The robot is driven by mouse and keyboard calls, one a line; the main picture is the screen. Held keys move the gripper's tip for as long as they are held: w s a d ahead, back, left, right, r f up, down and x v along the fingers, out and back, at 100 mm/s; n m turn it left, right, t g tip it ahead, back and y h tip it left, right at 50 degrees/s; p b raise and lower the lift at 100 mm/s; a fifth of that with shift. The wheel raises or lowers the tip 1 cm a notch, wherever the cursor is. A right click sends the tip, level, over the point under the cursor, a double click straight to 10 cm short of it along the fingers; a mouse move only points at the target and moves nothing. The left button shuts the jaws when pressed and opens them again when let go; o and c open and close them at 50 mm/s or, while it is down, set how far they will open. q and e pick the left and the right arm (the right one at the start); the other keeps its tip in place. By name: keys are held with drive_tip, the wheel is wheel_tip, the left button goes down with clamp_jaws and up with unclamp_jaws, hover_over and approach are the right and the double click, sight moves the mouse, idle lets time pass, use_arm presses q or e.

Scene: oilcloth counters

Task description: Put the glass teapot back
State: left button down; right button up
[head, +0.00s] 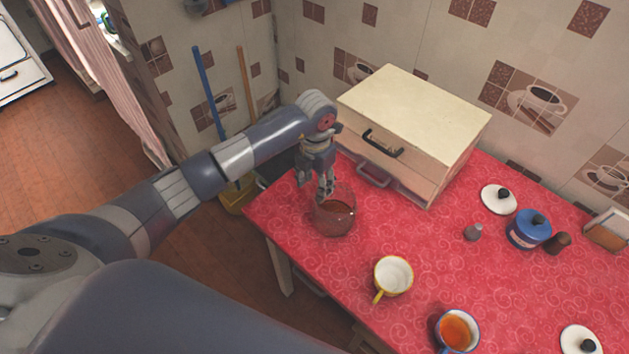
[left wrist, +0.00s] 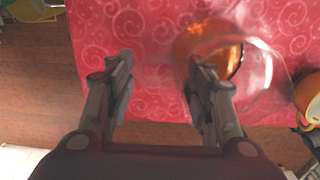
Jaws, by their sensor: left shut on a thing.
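The glass teapot (head: 338,217), clear and holding some amber-red liquid, stands near the left end of the red-covered table (head: 290,222). My left gripper (head: 325,192) reaches down to it from above and is shut on the teapot. In the left wrist view the two fingers of my left gripper (left wrist: 160,75) look spaced apart, with the teapot (left wrist: 262,72) at the right finger. The clear glass makes the exact part held hard to see. My right gripper is not in view.
A cream wooden box (head: 415,115) with a black handle stands behind the teapot. A white-and-yellow cup (head: 394,274) and a blue-rimmed cup of tea (head: 457,331) are in front. A blue pot (head: 528,230), white lid (head: 498,198) and small shakers stand at right. The table's left edge is close.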

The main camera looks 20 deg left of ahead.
use_arm(q)
drive_tip(key=c, duration=1)
unclamp_jaws()
drive_tip(key=shift+f, duration=0.1)
drive_tip(key=shift+o, duration=1.3)
wheel_tip(320, 180, up, 12)
drive_tip(key=b, duration=0.3)
